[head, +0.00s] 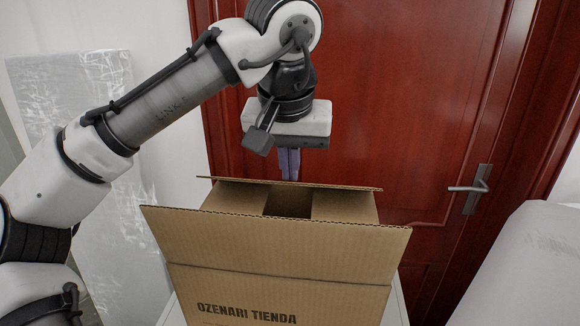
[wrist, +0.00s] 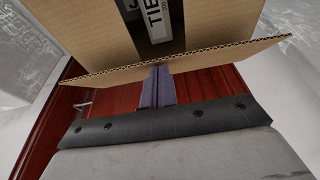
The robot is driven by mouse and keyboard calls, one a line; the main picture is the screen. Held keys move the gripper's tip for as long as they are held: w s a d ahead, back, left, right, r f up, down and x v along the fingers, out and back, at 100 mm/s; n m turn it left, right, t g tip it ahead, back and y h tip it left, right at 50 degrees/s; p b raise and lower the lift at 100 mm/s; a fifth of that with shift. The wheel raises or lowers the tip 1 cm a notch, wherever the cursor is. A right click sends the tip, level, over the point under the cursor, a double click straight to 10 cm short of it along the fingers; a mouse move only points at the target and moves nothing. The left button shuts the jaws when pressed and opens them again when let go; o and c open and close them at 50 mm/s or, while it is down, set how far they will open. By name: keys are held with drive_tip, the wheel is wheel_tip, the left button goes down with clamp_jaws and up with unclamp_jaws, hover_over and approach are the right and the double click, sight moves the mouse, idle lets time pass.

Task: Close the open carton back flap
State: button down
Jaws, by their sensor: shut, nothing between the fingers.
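The brown carton (head: 280,295) stands open in front of me, with dark lettering on its front. Its back flap (head: 345,188) shows almost edge-on in the head view and sticks out from the far rim. In the wrist view the back flap (wrist: 215,58) crosses the picture as a slightly slanted band. My gripper (head: 289,177) is shut and empty, pointing down at the flap's far side. In the wrist view its fingers (wrist: 158,72) reach the flap's outer edge. The flap hides the lowest fingertips in the head view; I cannot tell whether they touch it.
The front flap (head: 275,235) sticks out toward me. The two side flaps (head: 342,206) lie folded inward with a dark gap between them. A red door (head: 400,100) with a handle (head: 470,189) is close behind. Pale wrapped objects stand left (head: 85,180) and right (head: 535,265).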

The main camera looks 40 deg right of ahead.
drive_tip(key=b, duration=0.1)
drive_tip(key=f+t+h+b, duration=0.1)
drive_tip(key=shift+s+a+f+h+b, duration=0.25)
drive_tip(key=shift+a+f+h+b, duration=0.05)
drive_tip(key=shift+a+b, duration=0.1)
drive_tip(key=shift+s+a+f, duration=0.1)
drive_tip(key=shift+s+a, duration=0.15)
drive_tip(key=shift+a, duration=0.05)
